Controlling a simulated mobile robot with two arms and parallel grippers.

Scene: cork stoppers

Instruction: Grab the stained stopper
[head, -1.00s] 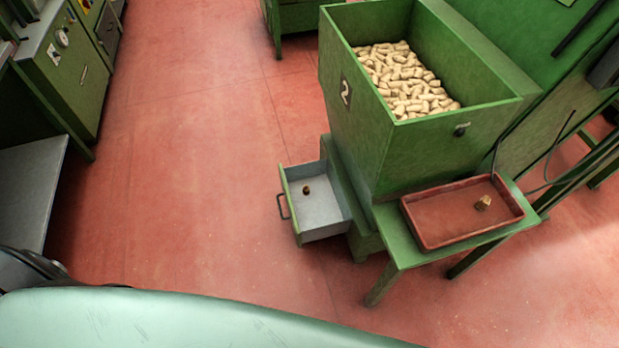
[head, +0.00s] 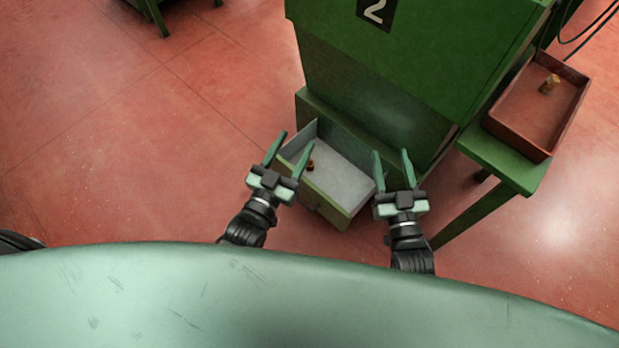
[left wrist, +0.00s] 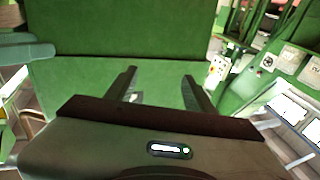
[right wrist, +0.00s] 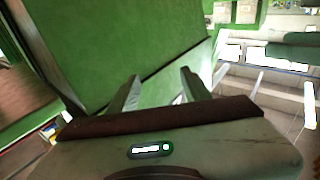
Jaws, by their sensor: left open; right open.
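A small dark reddish-brown stopper (head: 310,164) sits in the open drawer (head: 345,180), near its left end in the head view. The drawer one looks darker; stain detail is too small to make out. My left gripper (head: 294,143) is open and empty, its fingers appearing over the drawer's left end. My right gripper (head: 391,153) is open and empty by the drawer's right end. Neither wrist view shows a stopper.
The green hopper (head: 400,80) marked 2 rises behind the drawer. It fills much of the left wrist view (left wrist: 150,30). A green stand (head: 500,160) carries the tray.

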